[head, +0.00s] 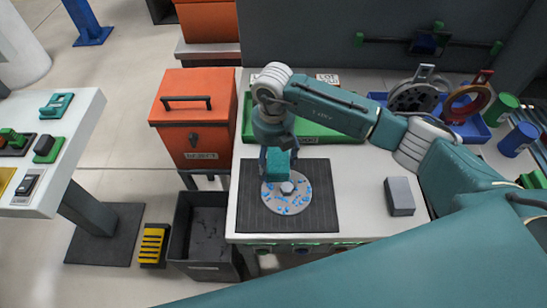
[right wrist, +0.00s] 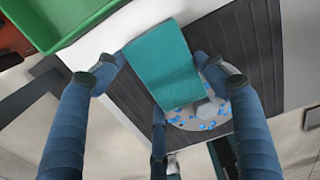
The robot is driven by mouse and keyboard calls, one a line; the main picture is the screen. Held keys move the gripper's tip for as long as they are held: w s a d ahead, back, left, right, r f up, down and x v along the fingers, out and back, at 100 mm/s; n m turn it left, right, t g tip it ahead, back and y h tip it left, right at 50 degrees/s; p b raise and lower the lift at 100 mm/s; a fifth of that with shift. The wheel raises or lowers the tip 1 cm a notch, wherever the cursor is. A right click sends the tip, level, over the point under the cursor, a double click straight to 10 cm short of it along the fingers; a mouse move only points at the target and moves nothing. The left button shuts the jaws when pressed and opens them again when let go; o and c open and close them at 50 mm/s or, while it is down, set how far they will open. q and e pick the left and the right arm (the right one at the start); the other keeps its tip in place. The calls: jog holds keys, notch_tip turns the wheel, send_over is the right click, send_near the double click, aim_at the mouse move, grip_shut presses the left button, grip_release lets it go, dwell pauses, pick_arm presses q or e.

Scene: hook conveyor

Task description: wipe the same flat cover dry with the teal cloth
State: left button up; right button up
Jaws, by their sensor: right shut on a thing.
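The flat cover (head: 288,203) is a round grey disc with a raised hub in its middle and several blue wet spots on its face. It lies on a dark ribbed mat (head: 318,175) on the white table. My right gripper (head: 279,156) points down over the back edge of the cover, shut on the teal cloth (head: 280,172). The right wrist view shows the cloth (right wrist: 163,65) between the fingers, hiding part of the cover (right wrist: 212,112). Whether the cloth touches the cover is hard to tell. My left gripper is in no view.
A green tray (head: 330,131) lies behind the mat. A grey block (head: 399,196) is to the right. A blue tray (head: 476,128) holds round parts at the back right. A dark open bin (head: 205,205) and an orange box (head: 193,125) stand left of the table.

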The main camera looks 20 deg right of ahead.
jog(key=shift+d, duration=0.15)
jog(key=shift+s+d, duration=0.3)
jog(key=shift+d, duration=0.65)
jog(key=shift+s+d+f, duration=0.1)
jog(key=shift+s+d, duration=0.1)
jog(key=shift+d, duration=0.35)
jog(key=shift+s+d+f, duration=0.1)
jog(key=shift+s+d, duration=0.05)
jog(key=shift+d, duration=0.35)
jog(key=shift+w+a+r+b, duration=0.1)
jog(key=shift+w+a+b, duration=0.2)
jog(key=shift+a, duration=0.8)
jog(key=shift+w+a+r+b, duration=0.1)
jog(key=shift+w+a, duration=0.25)
jog(key=shift+a, duration=0.7)
jog(key=shift+s+d+f, duration=0.1)
jog(key=shift+s+d, duration=0.15)
jog(key=shift+d, duration=0.35)
jog(key=shift+s+d+f, duration=0.1)
jog(key=shift+s+d, duration=0.1)
jog(key=shift+d, duration=0.4)
jog(key=shift+s+d, duration=0.15)
jog(key=shift+d, duration=0.4)
jog(key=shift+s+d, duration=0.15)
jog(key=shift+d, duration=0.35)
jog(key=shift+r, duration=0.1)
